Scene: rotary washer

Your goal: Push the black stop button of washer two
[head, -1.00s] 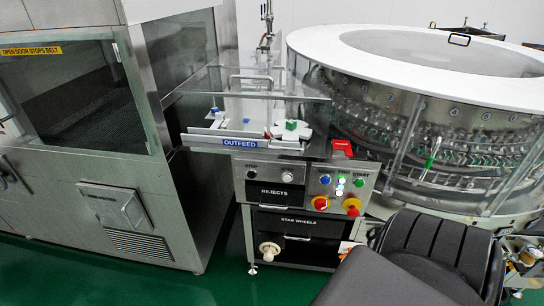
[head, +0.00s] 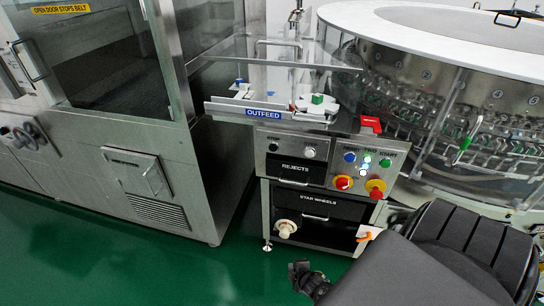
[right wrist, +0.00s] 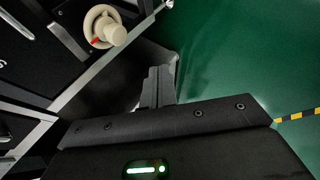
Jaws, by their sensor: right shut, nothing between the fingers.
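The control panel (head: 330,172) stands below the OUTFEED shelf in the head view. A small dark round button (head: 272,147) sits at its upper left, under a label that seems to read STOP. A pale knob (head: 309,152) is just right of it. My left gripper is not in view.
A STAR WHEELS drawer (head: 318,207) and a cream handwheel (head: 286,228) lie between my right gripper and the panel. The handwheel also shows in the right wrist view (right wrist: 104,27). A steel cabinet (head: 150,180) stands left; the round washer (head: 460,110) stands right.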

